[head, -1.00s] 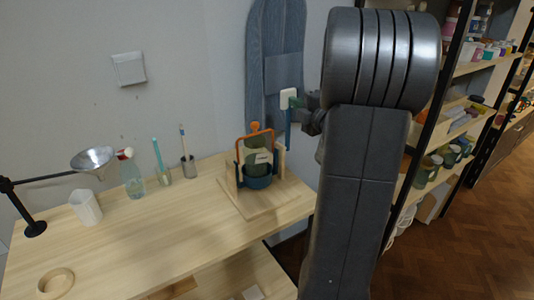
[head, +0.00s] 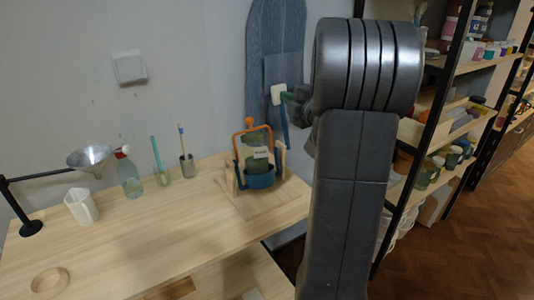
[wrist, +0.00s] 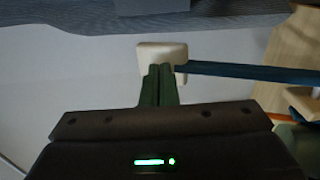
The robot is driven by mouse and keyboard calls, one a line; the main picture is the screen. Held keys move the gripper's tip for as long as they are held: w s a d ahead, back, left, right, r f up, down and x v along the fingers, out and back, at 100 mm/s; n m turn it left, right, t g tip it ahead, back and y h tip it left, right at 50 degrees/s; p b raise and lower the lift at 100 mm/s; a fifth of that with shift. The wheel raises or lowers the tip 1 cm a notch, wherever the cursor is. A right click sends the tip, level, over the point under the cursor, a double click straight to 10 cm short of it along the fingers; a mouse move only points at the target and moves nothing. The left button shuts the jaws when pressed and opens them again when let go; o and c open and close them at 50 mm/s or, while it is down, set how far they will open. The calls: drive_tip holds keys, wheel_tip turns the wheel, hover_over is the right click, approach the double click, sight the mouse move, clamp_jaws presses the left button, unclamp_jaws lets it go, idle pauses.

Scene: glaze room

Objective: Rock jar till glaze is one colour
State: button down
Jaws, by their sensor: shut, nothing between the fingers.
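The green jar (head: 256,164) with a pale label sits in a swinging cradle with a blue cup (head: 260,180) and an orange frame (head: 235,146), between wooden posts on a board. I cannot tell whether the glaze in it is one colour. A blue lever (head: 285,130) rises from the cradle's right side to a white knob (head: 278,92). My gripper (wrist: 160,70) is shut and empty, its green fingertips right at the knob (wrist: 160,50) in the wrist view. Whether they touch it is unclear. The jar is out of the wrist view.
The cradle's wooden base board (head: 264,207) lies on the bench (head: 150,235). Shelves (head: 462,65) stand at right. The bench's front middle is clear.

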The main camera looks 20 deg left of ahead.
drive_tip(key=shift+w+a+f+b, duration=0.45)
drive_tip(key=shift+w+a, duration=0.15)
drive_tip(key=shift+a, duration=0.15)
drive_tip(key=shift+a+r, duration=0.1)
drive_tip(key=shift+r, duration=0.05)
drive_tip(key=shift+w, duration=0.1)
drive_tip(key=shift+w+a+f+b, duration=0.45)
drive_tip(key=shift+a+f+b, duration=0.15)
drive_tip(key=shift+b, duration=0.15)
drive_tip(key=shift+a+r, duration=0.1)
drive_tip(key=shift+s+d+r, duration=0.4)
drive_tip(key=shift+s+d, duration=0.15)
drive_tip(key=shift+d, duration=0.15)
drive_tip(key=shift+s+d+r, duration=0.35)
drive_tip(key=shift+s+d, duration=0.15)
drive_tip(key=shift+d, duration=0.2)
drive_tip(key=v, duration=0.6)
drive_tip(key=shift+r, duration=0.35)
